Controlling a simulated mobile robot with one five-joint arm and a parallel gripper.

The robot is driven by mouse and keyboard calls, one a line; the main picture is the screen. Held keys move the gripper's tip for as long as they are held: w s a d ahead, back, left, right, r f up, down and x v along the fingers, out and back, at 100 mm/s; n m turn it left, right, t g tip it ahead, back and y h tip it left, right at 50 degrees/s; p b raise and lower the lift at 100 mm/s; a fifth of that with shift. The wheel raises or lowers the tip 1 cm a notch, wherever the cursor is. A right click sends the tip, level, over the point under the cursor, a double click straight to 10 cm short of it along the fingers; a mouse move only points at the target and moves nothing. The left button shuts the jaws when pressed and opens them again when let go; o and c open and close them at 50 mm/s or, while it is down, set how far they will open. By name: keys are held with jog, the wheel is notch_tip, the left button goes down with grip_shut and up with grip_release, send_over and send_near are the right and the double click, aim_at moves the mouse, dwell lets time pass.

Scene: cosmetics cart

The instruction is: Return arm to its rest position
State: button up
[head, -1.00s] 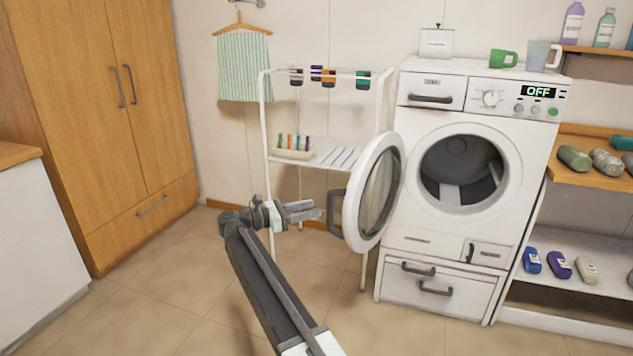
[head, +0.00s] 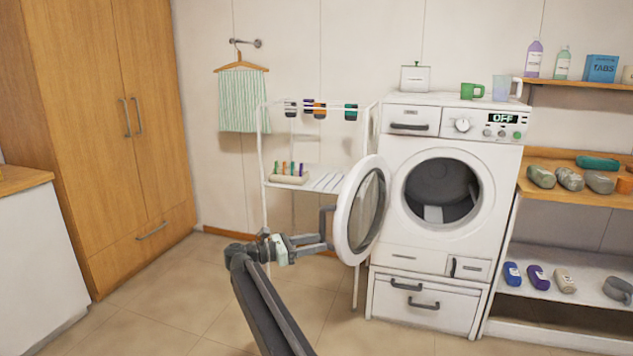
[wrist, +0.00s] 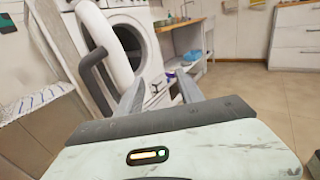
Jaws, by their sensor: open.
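My gripper (head: 318,243) is open and its jaws look empty, at the end of my outstretched arm. In the head view it is just left of the open round door (head: 362,210) of the white washing machine, close to the dark door handle (head: 325,222). I cannot tell whether a finger touches the handle. In the wrist view my gripper's fingers (wrist: 160,90) are spread apart, and the dark handle (wrist: 92,75) and white door rim (wrist: 112,45) stand to their left.
A white drying rack (head: 260,165) stands behind my gripper, left of the washing machine (head: 440,150). A shelf unit (head: 590,205) with bottles is at right. A wooden wardrobe (head: 125,110) and white counter (head: 30,260) are at left. The floor (head: 180,300) between is clear.

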jog(key=d+r+h, duration=0.1)
jog(key=d+r, duration=0.1)
jog(key=d, duration=0.7)
jog(key=d+r+h, duration=0.1)
jog(key=d+r, duration=0.1)
jog(key=d, duration=0.6)
jog(key=w+d+r+n+t+y, duration=0.35)
jog(key=r+n+t+y, duration=0.25)
jog(key=n+t, duration=0.8)
jog(key=s+a+f+n+g+y, duration=0.25)
jog(key=f+n+y, duration=0.25)
jog(key=f+n, duration=0.3)
jog(key=s+a+f+n+g+y, duration=0.2)
jog(key=s+f+n+g+y, duration=0.25)
jog(key=n, duration=0.55)
jog(key=s+a+f+n+g+y, duration=0.1)
jog(key=s+a+f+n+y, duration=0.2)
jog(key=f+n+y, duration=0.45)
jog(key=s+d+f+n+g+h, duration=0.2)
jog(key=s+f+n+g, duration=0.4)
jog(key=s, duration=0.6)
jog(key=s+d+f+n+g+h, duration=0.25)
jog(key=s+f+n+g, duration=0.2)
jog(key=s+f, duration=0.55)
notch_tip(320, 180, up, 28)
jog(key=s+g+p, duration=0.1)
jog(key=s+p, duration=0.1)
jog(key=p, duration=2.3)
jog(key=shift+s+p, duration=0.15)
jog(key=shift+p, duration=0.25)
